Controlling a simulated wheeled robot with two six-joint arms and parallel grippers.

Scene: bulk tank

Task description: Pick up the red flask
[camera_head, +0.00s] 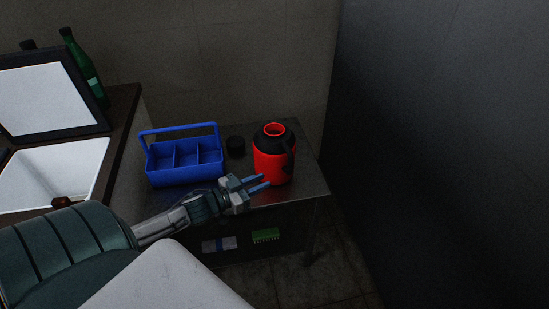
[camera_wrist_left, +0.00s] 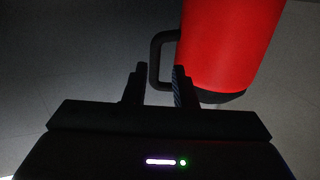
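The red flask (camera_head: 273,163), with a black shoulder and an open red-rimmed mouth, stands upright on the metal table. My left gripper (camera_head: 264,182) is low in front of it, its fingers overlapping the flask's lower part in the head view. In the left wrist view, the flask (camera_wrist_left: 232,40) fills the upper right. Its black handle (camera_wrist_left: 154,60) appears between the two open fingers (camera_wrist_left: 157,78). I cannot tell whether either finger touches the handle. My right gripper is out of view.
A blue divided caddy (camera_head: 185,162) stands left of the flask on the metal table (camera_head: 305,190). A black cap (camera_head: 236,147) lies between them. A sink (camera_head: 50,175) and green bottle (camera_head: 86,70) are farther left. A dark wall (camera_head: 440,130) rises at right.

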